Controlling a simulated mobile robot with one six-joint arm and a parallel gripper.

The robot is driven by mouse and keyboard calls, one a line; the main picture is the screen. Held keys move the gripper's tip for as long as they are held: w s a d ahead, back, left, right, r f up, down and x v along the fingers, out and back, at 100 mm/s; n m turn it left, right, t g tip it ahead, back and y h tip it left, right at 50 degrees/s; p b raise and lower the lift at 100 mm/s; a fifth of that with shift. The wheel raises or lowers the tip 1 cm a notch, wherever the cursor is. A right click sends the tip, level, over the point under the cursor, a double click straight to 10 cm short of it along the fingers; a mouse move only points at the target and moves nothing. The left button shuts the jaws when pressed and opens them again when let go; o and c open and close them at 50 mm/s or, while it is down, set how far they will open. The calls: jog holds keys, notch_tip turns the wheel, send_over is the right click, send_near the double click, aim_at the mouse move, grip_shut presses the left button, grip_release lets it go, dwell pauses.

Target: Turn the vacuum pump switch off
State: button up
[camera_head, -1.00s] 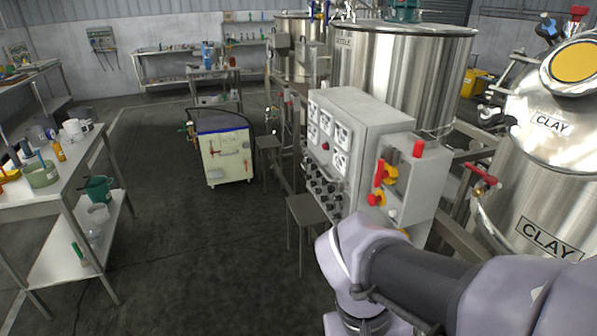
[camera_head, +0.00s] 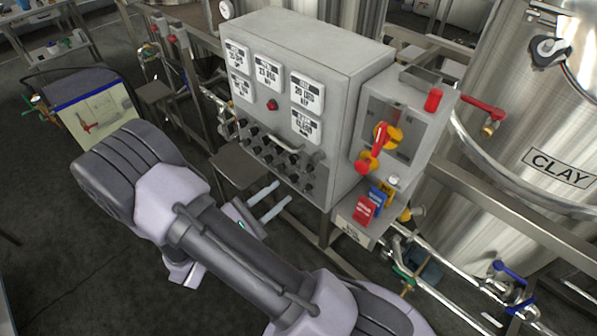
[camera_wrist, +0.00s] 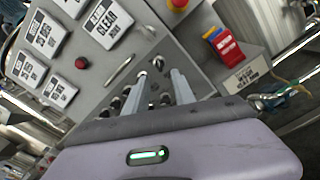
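A grey control cabinet (camera_head: 330,60) stands in the middle of the head view. Its sloped front carries rows of small black switches (camera_head: 266,150); I cannot read which one is the vacuum pump's. My gripper (camera_head: 283,191) is in front of the lower part of this front, its two pale fingers pointing at the switches. In the wrist view the fingers of my gripper (camera_wrist: 158,74) are apart with nothing held between them. Several switches (camera_wrist: 157,64) show around and between the fingertips; others are hidden behind the fingers. I cannot tell whether a finger touches one.
White labelled plates (camera_head: 268,74) and a red lamp (camera_head: 272,104) sit above the switches. A side box (camera_head: 410,110) carries a red and yellow rotary handle (camera_head: 381,136). Red, blue and yellow tags (camera_head: 366,208) hang below. A steel CLAY tank (camera_head: 520,120) stands at the right.

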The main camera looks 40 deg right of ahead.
aim_at(305, 172)
jog(key=d, duration=0.3)
jog(key=d+b, duration=0.1)
jog(key=d, duration=0.2)
jog(key=w+d, duration=0.1)
jog(key=d, duration=0.3)
jog(key=shift+b, duration=0.3)
grip_shut()
